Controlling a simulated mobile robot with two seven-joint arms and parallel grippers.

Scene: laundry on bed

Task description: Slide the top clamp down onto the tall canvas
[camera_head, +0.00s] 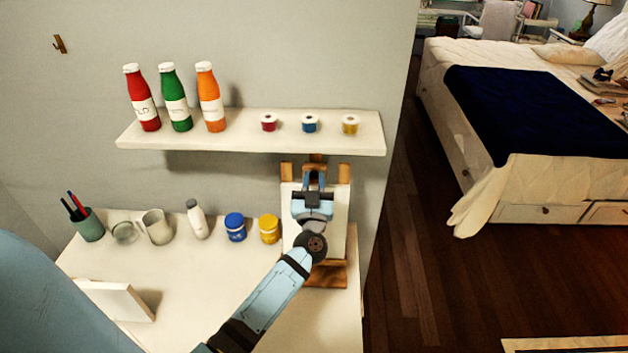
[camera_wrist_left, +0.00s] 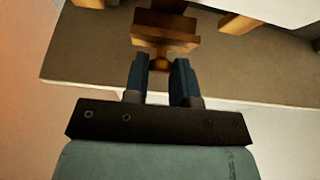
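The tall white canvas (camera_head: 336,222) stands upright on a small wooden easel (camera_head: 326,280) at the desk's right end. My left gripper (camera_head: 314,178) is in front of the canvas's upper part and hides much of it. In the left wrist view, the wooden top clamp (camera_wrist_left: 165,22) lies just beyond my left fingertips (camera_wrist_left: 160,68). Its small rounded knob sits between the two fingers, which appear to press on it from both sides. In the head view the clamp is mostly hidden by the gripper. My right gripper is out of view.
A white panel (camera_head: 115,298) lies front left. A bed is at right.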

